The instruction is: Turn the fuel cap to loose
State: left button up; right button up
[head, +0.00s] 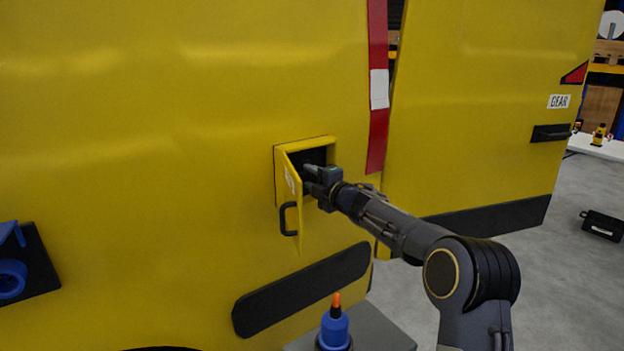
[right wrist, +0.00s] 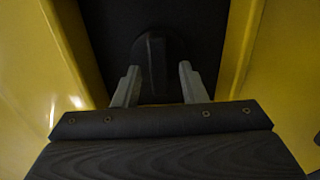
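The fuel flap (head: 292,195), yellow with a black handle, stands open on the side of the yellow van. My right gripper (head: 309,180) reaches into the dark recess behind it. In the right wrist view the fuel cap (right wrist: 152,62) is a black round shape with a raised grip, set in the dark back of the recess. My right gripper (right wrist: 159,69) is open, with one finger to each side of the cap's grip and gaps visible. Whether the fingertips reach past the grip is hard to tell. The cap is hidden in the head view. My left gripper is not in view.
Yellow recess walls (right wrist: 245,50) stand close on both sides of my right gripper. A blue bottle with an orange tip (head: 335,328) stands on a grey surface (head: 382,330) below. A black panel with blue parts (head: 35,262) is at the left. The van's rear door (head: 480,110) is at right.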

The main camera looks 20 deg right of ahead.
jog(key=shift+s+d, duration=0.2)
jog(key=shift+s, duration=0.15)
jog(key=b+v, duration=0.2)
jog(key=v, duration=0.5)
